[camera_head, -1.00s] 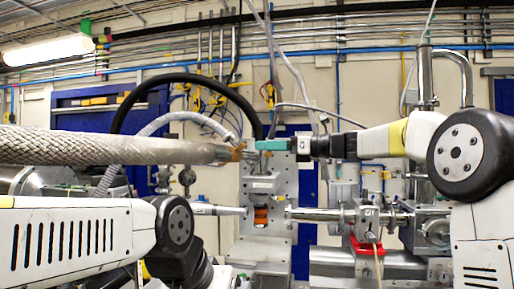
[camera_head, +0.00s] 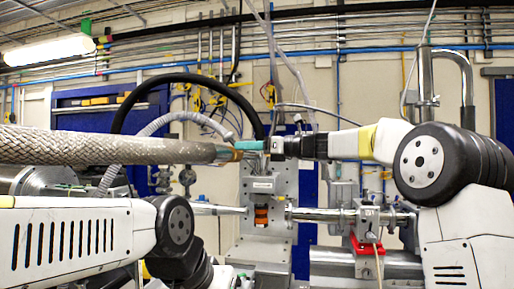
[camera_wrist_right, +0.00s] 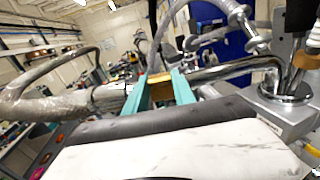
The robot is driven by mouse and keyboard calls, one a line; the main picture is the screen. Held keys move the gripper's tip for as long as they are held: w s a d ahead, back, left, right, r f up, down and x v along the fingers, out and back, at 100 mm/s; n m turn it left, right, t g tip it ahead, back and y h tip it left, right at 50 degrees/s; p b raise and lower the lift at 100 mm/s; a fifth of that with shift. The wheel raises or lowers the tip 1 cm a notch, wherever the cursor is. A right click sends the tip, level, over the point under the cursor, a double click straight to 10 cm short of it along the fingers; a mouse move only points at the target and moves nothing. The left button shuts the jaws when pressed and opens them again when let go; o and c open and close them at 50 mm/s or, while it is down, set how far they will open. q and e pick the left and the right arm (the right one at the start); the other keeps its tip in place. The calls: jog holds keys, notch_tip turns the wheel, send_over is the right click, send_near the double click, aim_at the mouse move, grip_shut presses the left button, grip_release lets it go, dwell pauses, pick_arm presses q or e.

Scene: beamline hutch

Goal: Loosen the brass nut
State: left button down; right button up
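The brass nut (camera_head: 236,156) is at the right end of the thick braided hose (camera_head: 110,147), beside the upright grey block. My right gripper (camera_head: 245,145) reaches in from the right, with its teal fingers at the nut and partly over it. In the right wrist view, the two teal fingers (camera_wrist_right: 160,90) stand apart, one on each side of the brass nut (camera_wrist_right: 159,86). The nut about fills the gap, but I cannot tell whether the fingers press on it. My left arm shows at lower left; its gripper is out of view.
The grey block (camera_head: 283,185) stands just behind and below the nut. A black hose (camera_head: 190,78) arches over it. A horizontal steel pipe (camera_head: 325,214) and a red clamp (camera_head: 367,246) lie at lower right.

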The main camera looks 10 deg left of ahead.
grip_shut()
